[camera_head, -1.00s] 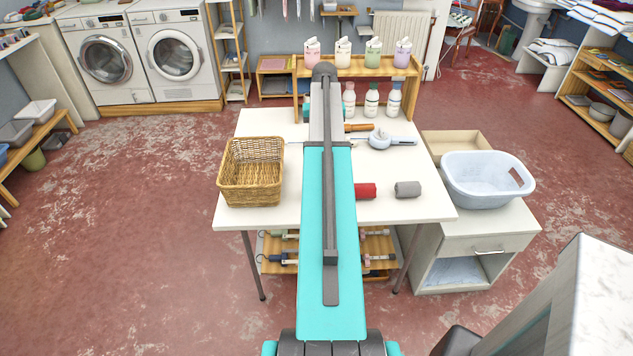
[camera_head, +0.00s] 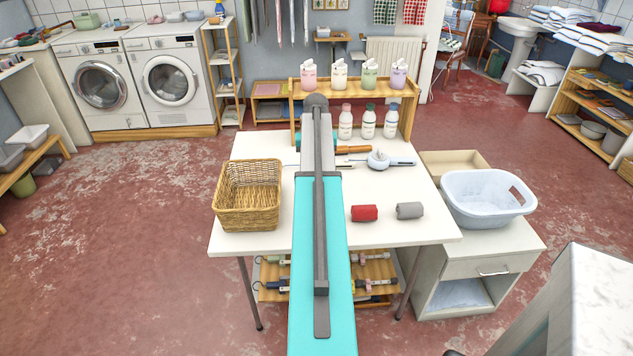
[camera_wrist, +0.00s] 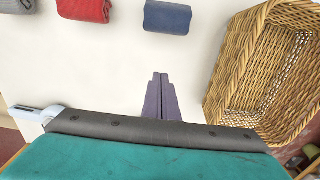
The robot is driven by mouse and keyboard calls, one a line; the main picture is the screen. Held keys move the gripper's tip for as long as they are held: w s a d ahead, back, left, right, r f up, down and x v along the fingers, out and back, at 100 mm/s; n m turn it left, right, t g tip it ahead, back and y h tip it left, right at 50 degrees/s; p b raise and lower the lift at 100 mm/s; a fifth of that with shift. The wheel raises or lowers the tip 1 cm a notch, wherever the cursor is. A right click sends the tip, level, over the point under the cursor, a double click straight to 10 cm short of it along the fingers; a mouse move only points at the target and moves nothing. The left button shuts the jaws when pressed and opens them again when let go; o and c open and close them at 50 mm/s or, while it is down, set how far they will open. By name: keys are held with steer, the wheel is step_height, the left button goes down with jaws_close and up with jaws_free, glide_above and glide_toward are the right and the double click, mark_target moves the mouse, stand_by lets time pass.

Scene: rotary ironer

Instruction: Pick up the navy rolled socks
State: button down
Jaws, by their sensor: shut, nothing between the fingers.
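The navy rolled socks (camera_wrist: 167,17) lie on the white table at the top of the wrist view, partly cut by its top edge. In the head view they do not show; my arm covers the middle of the table. My gripper (camera_wrist: 160,76) is shut and empty, its two fingers together. In the wrist view the fingertips are apart from the navy roll, below it in the picture. A red roll (camera_head: 364,213) and a grey roll (camera_head: 409,210) lie on the right of the table; they also show at the wrist view's top left.
A wicker basket (camera_head: 248,194) stands on the table's left side, close to my gripper in the wrist view. A wooden rack (camera_head: 407,118) with bottles is at the back. A pale blue tool (camera_head: 378,160) lies before it.

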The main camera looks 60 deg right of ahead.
step_height(320, 180, down, 9)
steer(key=shift+r+p, duration=0.1)
steer(key=shift+p, duration=0.8)
steer(key=shift+s+a+f, duration=0.15)
steer(key=shift+a+f, duration=0.05)
steer(key=shift+f, duration=0.05)
steer(key=shift+s+a+p, duration=0.35)
steer(key=shift+s+a, duration=0.2)
steer(key=shift+a, duration=0.2)
steer(key=shift+s+a+p, duration=0.35)
steer(key=shift+s+a, duration=0.15)
steer(key=shift+a, duration=0.2)
steer(key=shift+s+a, duration=0.95)
steer(key=shift+a, duration=0.4)
steer(key=shift+s+a, duration=1)
steer(key=shift+a, duration=0.35)
steer(key=shift+s+a, duration=0.95)
steer(key=shift+a, duration=0.4)
steer(key=shift+d, duration=0.1)
steer(key=shift+w+d, duration=0.6)
steer(key=shift+d, duration=0.15)
steer(key=shift+w+d, duration=0.55)
steer(key=shift+d, duration=0.2)
steer(key=shift+d+r, duration=0.15)
steer(key=shift+r, duration=0.05)
steer(key=shift+r+b, duration=0.95)
steer(key=shift+r, duration=3.85)
